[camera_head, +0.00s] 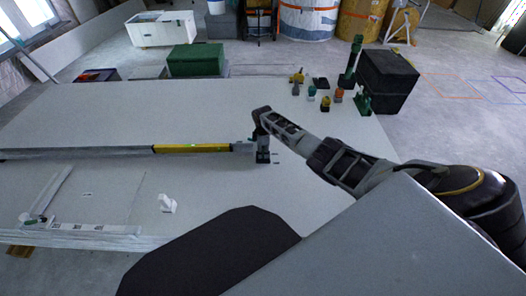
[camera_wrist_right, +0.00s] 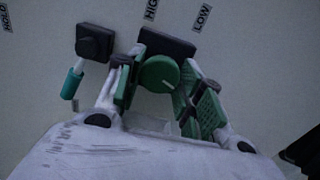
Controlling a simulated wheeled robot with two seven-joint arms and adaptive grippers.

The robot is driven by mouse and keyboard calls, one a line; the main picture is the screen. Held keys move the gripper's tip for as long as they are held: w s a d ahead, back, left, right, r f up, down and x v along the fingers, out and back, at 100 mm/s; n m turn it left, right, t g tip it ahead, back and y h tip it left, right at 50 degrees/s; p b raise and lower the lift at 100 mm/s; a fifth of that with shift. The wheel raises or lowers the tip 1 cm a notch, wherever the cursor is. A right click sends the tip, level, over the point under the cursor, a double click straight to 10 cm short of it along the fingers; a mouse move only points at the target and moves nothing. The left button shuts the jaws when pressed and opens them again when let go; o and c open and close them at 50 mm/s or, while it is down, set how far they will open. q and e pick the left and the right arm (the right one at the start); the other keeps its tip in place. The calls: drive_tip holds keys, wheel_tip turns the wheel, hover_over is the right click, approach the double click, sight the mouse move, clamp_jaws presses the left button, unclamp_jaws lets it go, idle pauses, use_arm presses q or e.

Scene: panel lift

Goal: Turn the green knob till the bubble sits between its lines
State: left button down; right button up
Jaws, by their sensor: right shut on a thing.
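The green knob (camera_wrist_right: 158,74) shows in the right wrist view, round with a pale line on its face, in front of a dark block. My right gripper (camera_wrist_right: 163,90) is shut on it, with one green-padded finger on each side. In the head view my right gripper (camera_head: 262,148) points down at the right end of a long grey bar, and the knob is hidden there. A yellow level (camera_head: 193,148) lies along the bar. Its vial is a small greenish patch; the bubble and its lines are too small to read. My left gripper is not in view.
HIGH (camera_wrist_right: 151,9) and LOW (camera_wrist_right: 202,17) labels sit beyond the knob. A dark block (camera_wrist_right: 95,42) with a green-handled lever (camera_wrist_right: 72,82) stands left of it.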

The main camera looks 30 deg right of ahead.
drive_tip(key=shift+n, duration=0.3)
drive_tip(key=o, duration=0.8)
drive_tip(key=shift+c, duration=0.2)
wheel_tip(320, 180, up, 12)
idle(0.8)
idle(0.6)
